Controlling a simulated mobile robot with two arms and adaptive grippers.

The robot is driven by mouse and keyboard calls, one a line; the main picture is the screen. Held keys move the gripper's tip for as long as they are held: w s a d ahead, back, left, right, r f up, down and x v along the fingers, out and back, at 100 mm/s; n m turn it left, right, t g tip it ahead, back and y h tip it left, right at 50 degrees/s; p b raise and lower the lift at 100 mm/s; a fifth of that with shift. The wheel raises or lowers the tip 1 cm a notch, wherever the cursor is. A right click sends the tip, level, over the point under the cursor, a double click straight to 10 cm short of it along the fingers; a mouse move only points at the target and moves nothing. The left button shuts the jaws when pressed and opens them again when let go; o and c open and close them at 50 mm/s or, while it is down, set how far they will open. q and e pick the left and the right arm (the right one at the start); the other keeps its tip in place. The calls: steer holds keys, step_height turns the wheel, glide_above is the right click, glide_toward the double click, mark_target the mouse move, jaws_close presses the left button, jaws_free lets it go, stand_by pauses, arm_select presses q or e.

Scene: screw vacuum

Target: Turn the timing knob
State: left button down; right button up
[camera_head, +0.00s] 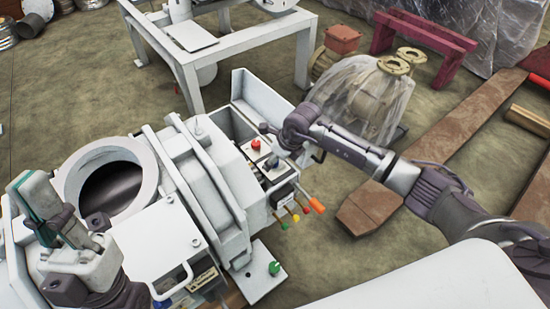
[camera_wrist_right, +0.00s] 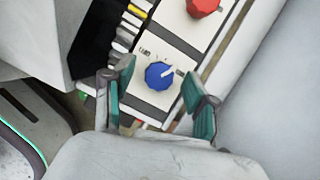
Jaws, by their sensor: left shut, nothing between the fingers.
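The timing knob is a blue knob (camera_wrist_right: 159,75) with a white pointer, on a white panel plate with printed marks. It also shows small and dark in the head view (camera_head: 272,163), beside my right gripper. In the right wrist view my right gripper (camera_wrist_right: 158,68) is open, with one teal-padded finger on each side of the knob. Gaps show between the fingers and the knob. In the head view my right arm reaches in from the right to the panel. My left gripper (camera_head: 36,192) is shut and empty at the lower left, away from the panel.
A red knob (camera_wrist_right: 202,6) sits on the same panel, above the blue one. Coloured levers (camera_head: 296,214) stick out below the panel in the head view. The white machine's round opening (camera_head: 112,180) is left of the panel. A wrapped unit (camera_head: 365,95) stands behind my right arm.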

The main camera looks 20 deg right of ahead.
steer(key=shift+r, duration=0.15)
steer(key=v, duration=1.1)
steer(key=shift+s+r, duration=0.2)
steer(key=shift+r, duration=0.1)
steer(key=shift+d, duration=0.1)
